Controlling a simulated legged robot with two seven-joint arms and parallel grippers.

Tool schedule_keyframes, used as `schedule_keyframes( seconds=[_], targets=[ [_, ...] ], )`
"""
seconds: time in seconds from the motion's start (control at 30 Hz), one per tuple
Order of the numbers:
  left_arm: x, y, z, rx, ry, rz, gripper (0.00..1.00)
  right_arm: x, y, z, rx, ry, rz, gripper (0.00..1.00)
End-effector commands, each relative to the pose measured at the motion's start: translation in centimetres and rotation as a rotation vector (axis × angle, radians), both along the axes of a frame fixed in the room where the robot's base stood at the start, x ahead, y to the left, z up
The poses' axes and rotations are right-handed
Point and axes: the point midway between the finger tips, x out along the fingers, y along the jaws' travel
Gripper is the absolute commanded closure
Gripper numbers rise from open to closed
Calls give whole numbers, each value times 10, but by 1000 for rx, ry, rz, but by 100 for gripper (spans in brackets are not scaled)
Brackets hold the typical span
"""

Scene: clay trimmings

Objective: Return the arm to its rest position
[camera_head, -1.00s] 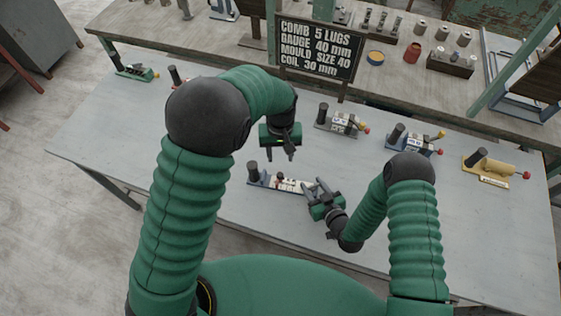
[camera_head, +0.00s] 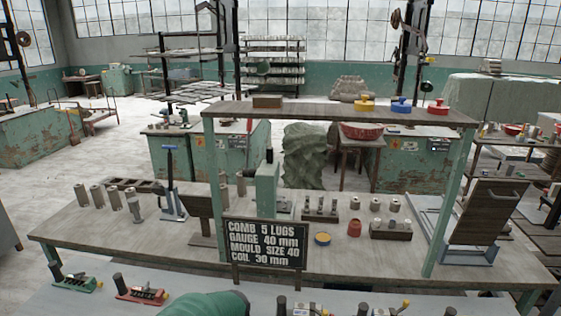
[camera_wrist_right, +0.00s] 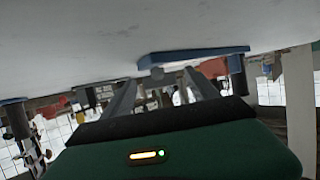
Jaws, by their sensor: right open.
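My right gripper (camera_wrist_right: 160,80) shows in the right wrist view with its two grey fingers apart and nothing seen between them. A pale table surface (camera_wrist_right: 70,45) fills the top of that view, and a blue-edged base (camera_wrist_right: 195,60) lies along it beyond the fingertips. In the head view only a rounded green part of my own arm (camera_head: 205,304) shows at the bottom edge. Neither gripper is in the head view, and the left gripper is hidden from both cameras.
A lettered black sign (camera_head: 265,243) stands at the near edge of the wooden bench (camera_head: 140,238). A green-based device (camera_head: 75,282) and a red-based device (camera_head: 138,292) sit on the grey table's visible far strip. A shelf (camera_head: 340,113) spans above the bench.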

Motion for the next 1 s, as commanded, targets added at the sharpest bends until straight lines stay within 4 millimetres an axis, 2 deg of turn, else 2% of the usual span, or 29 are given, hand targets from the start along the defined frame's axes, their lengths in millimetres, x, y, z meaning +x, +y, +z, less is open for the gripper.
schedule_keyframes(
  seconds=[0.3, 0.5, 0.57, 0.67, 0.77, 0.83, 0.9, 1.0],
  targets=[
    [0, 0, 0, 0, 0, 0, 57, -59, -41, 29, 0, 5, -2, 31],
    [0, 0, 0, 0, 0, 0, 57, -80, -57, 40, -1, 3, 0, 31],
    [-2, 2, 1, -1, -2, -2, 57, -78, -59, 42, -14, 10, 0, 31],
    [-10, 12, 8, -8, -19, -13, 57, -61, -68, 45, -84, 55, -2, 31],
    [-27, 29, 18, -14, -50, -42, 57, -38, -90, 56, -199, 155, -38, 31],
    [-42, 41, 25, -18, -76, -67, 57, -28, -111, 70, -275, 247, -95, 31],
    [-58, 53, 31, -16, -103, -96, 57, -26, -133, 88, -330, 346, -167, 31],
    [-83, 67, 37, -12, -141, -138, 57, -38, -160, 121, -369, 491, -287, 31]
  ],
)
